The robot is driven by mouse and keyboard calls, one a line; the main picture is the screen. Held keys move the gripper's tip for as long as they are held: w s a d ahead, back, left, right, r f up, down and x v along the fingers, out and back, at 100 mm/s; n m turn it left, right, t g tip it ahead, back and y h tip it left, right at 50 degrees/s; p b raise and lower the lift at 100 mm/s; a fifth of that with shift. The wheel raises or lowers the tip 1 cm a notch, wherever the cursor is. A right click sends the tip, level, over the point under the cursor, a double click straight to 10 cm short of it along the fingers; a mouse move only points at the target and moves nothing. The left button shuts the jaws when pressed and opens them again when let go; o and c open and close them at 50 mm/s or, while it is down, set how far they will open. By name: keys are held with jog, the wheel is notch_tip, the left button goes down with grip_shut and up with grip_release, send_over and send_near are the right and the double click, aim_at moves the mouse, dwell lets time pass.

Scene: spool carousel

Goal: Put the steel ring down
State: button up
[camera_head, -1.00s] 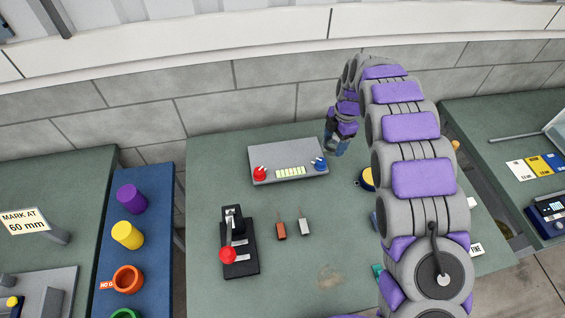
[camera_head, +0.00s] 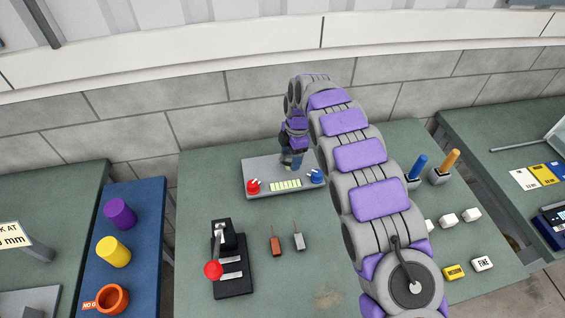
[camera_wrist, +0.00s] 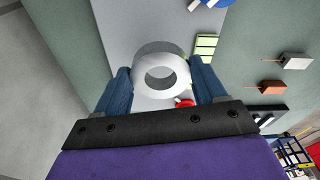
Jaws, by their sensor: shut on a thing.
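The steel ring (camera_wrist: 175,72), pale grey with an open hole, sits between the two blue fingers of my gripper (camera_wrist: 162,80) in the wrist view. My gripper is shut on it. In the head view my gripper (camera_head: 291,160) is over the back right part of a grey panel (camera_head: 262,178), and the ring cannot be made out there. The panel also fills the wrist view behind the ring (camera_wrist: 128,30). I cannot tell whether the ring touches the panel.
The panel carries a red knob (camera_head: 253,187), a blue knob (camera_head: 316,177) and a lit strip (camera_head: 286,185). A black lever unit (camera_head: 230,270) and two small tags (camera_head: 275,245) lie in front. Bare green table (camera_head: 200,190) lies left.

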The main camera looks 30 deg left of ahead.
aim_at(282, 155)
jog(key=shift+s+a, duration=0.3)
jog(key=shift+a, duration=0.5)
jog(key=shift+a+f, duration=0.2)
jog(key=shift+a, duration=0.05)
jog(key=f, duration=0.1)
jog(key=a+f+b, duration=0.1)
jog(key=f, duration=0.1)
jog(key=shift+s+f, duration=0.15)
jog(key=shift+f, duration=0.2)
jog(key=shift+c, duration=0.4)
jog(key=shift+d, duration=0.55)
jog(key=o, duration=0.9)
jog(key=shift+c, duration=0.2)
jog(key=o, duration=0.3)
jog(key=shift+a, duration=0.4)
